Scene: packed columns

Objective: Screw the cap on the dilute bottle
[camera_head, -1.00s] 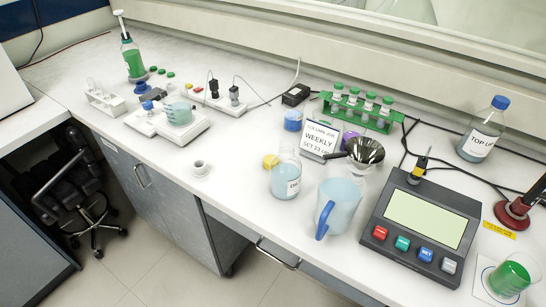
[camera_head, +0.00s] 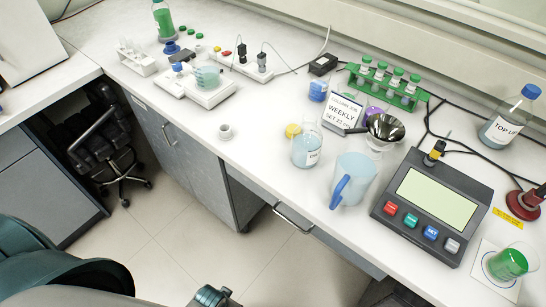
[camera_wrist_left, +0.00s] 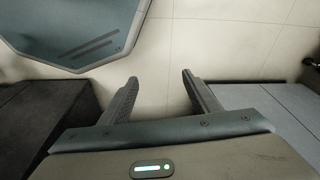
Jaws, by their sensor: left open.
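Several small blue and green caps (camera_head: 187,54) lie far left on the bench; I cannot tell which cap belongs to the bottle. My left gripper (camera_wrist_left: 158,80) is open and empty over the floor in the left wrist view, away from the bottle. My right gripper is not in view.
A green tube rack (camera_head: 388,86) stands behind.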

